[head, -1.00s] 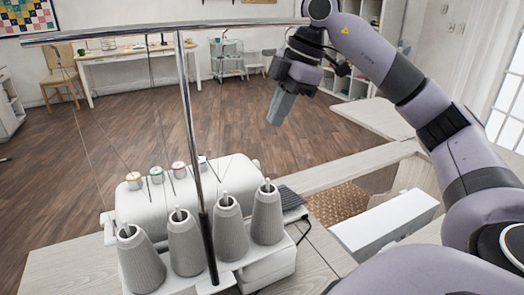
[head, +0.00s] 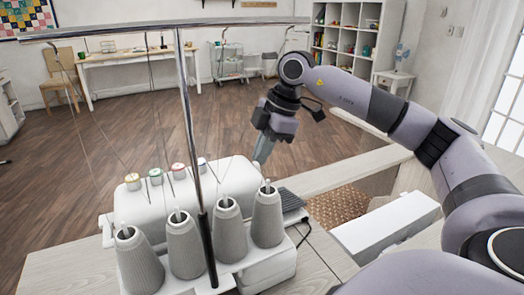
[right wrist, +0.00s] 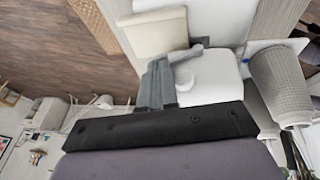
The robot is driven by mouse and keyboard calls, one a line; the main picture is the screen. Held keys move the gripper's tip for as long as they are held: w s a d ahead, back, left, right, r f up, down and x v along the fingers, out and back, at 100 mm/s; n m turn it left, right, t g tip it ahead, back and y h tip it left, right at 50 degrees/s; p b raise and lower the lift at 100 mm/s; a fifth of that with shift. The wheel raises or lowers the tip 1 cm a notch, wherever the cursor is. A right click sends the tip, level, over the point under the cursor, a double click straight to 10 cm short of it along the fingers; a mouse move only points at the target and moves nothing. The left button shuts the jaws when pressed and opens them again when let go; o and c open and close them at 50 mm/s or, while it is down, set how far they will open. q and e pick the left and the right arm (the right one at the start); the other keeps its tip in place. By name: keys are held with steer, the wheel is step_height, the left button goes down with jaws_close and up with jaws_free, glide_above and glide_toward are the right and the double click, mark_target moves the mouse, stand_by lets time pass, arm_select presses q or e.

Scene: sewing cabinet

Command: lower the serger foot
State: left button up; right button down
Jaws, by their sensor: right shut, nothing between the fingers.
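The serger (head: 225,178) is a white machine seen from behind its thread stand in the head view, with several grey-white thread cones (head: 184,245) in front of it. Its foot is hidden on the far side. My right gripper (head: 258,164) is shut and empty, pointing down by the right end of the serger. In the right wrist view my grey fingers (right wrist: 156,85) are beside the white serger body (right wrist: 213,80). A small grey lever-like part (right wrist: 186,54) and a white rounded piece (right wrist: 184,80) show close to the fingers; contact cannot be told. My left gripper is out of view.
The thread stand's metal pole (head: 190,120) and crossbar (head: 150,31) rise in front of the serger, with threads running down. A dark pedal-like pad (head: 288,199) and cable lie right of it.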

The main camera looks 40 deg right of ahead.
steer(key=shift+w+d+f+p, duration=0.2)
steer(key=shift+w+f+p, duration=0.25)
steer(key=shift+w+p, duration=0.25)
stand_by(0.5)
steer(key=shift+w+d+f+p, duration=0.15)
steer(key=shift+w+f+p, duration=0.25)
steer(key=shift+f, duration=0.3)
steer(key=shift+w+d+f+p, duration=0.1)
steer(key=shift+w+f+p, duration=0.3)
steer(key=shift+f, duration=0.3)
steer(key=shift+w+d+f+p, duration=0.15)
steer(key=shift+w+f+p, duration=0.2)
steer(key=shift+f, duration=0.35)
steer(key=shift+r, duration=0.1)
